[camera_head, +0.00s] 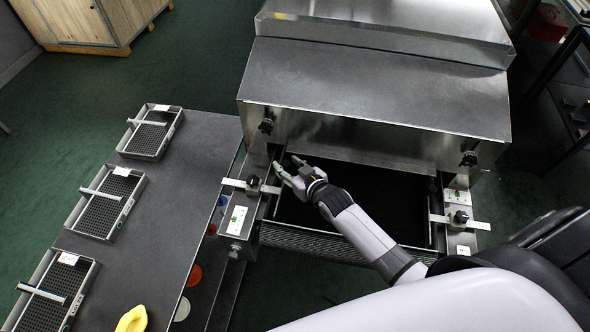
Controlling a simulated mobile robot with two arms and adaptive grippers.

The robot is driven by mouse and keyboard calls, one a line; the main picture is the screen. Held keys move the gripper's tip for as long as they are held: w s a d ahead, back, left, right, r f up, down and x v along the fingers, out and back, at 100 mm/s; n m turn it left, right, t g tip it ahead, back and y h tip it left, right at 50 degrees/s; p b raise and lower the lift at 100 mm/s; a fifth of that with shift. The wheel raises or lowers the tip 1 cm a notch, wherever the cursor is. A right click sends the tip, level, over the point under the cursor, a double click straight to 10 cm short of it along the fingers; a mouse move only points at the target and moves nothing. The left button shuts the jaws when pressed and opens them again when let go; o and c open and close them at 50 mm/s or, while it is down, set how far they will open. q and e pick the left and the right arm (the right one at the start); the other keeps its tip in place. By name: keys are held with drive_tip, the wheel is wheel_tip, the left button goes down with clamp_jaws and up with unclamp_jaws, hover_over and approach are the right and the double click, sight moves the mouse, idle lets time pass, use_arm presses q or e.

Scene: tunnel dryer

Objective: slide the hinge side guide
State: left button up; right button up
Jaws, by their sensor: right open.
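The steel tunnel dryer (375,90) has a dark open mouth with a conveyor (330,242) running out of it. A left side guide (241,185) with a flat metal bar and a dark knob (253,181) sits at the left of the mouth. A similar right side guide (470,222) with a dark knob sits at the right. I cannot tell which is the hinge side. My right gripper (286,164) is open and empty over the left end of the mouth, just right of the left guide's knob. Contact with the guide cannot be told. My left gripper is not in view.
A dark side table (190,165) on the left holds several mesh trays (152,132) with handles and a yellow object (132,319). Red and white round items lie below its right edge. A wooden crate (90,20) stands far left. Green floor is clear between.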

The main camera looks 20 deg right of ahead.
drive_tip(key=v, duration=1.2)
